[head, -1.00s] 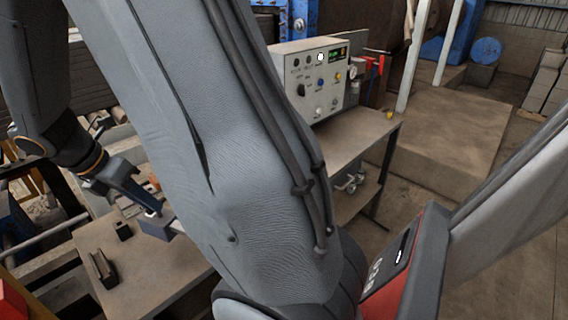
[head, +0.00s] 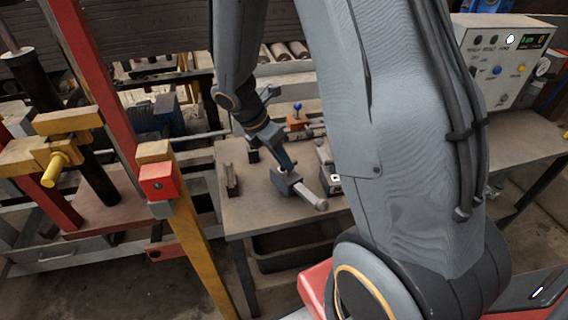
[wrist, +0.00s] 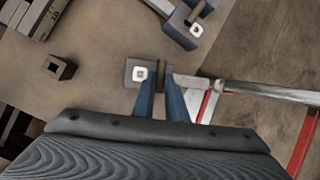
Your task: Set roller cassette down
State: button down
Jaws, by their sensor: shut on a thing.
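The roller cassette, a grey block with a pale roller sticking out, shows in the head view (head: 289,184) near the front of the worktable (head: 262,218). My gripper (head: 286,167) is shut on it from above. In the wrist view, the blue fingers of my gripper (wrist: 161,84) grip the cassette (wrist: 138,72), whose block bears a white marker. Its roller points right, past the table edge and over the floor. I cannot tell whether the block touches the tabletop.
A second grey-blue block with a white marker (wrist: 184,24) lies close by on the table. A small dark hollow block (wrist: 60,68) and an upright bracket (head: 232,180) stand to the left. A control box (head: 500,60) is at the right. A yellow and red frame (head: 185,215) stands left of the table.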

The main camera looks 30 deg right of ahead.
jog(key=shift+f, duration=0.85)
jog(key=c, duration=1.8)
grip_release()
jog(key=shift+f, duration=0.1)
jog(key=shift+o, duration=0.2)
jog(key=b+v, duration=0.2)
jog(key=v, duration=1)
jog(key=s+a+f+m+t+y, duration=0.2)
jog(key=s+m, duration=0.7)
jog(key=m, duration=1.1)
jog(key=f+y, duration=0.1)
jog(key=y, duration=0.1)
jog(key=shift+s+m+t+y, duration=0.15)
jog(key=shift+m+t+y, duration=0.15)
jog(key=shift+y, duration=0.1)
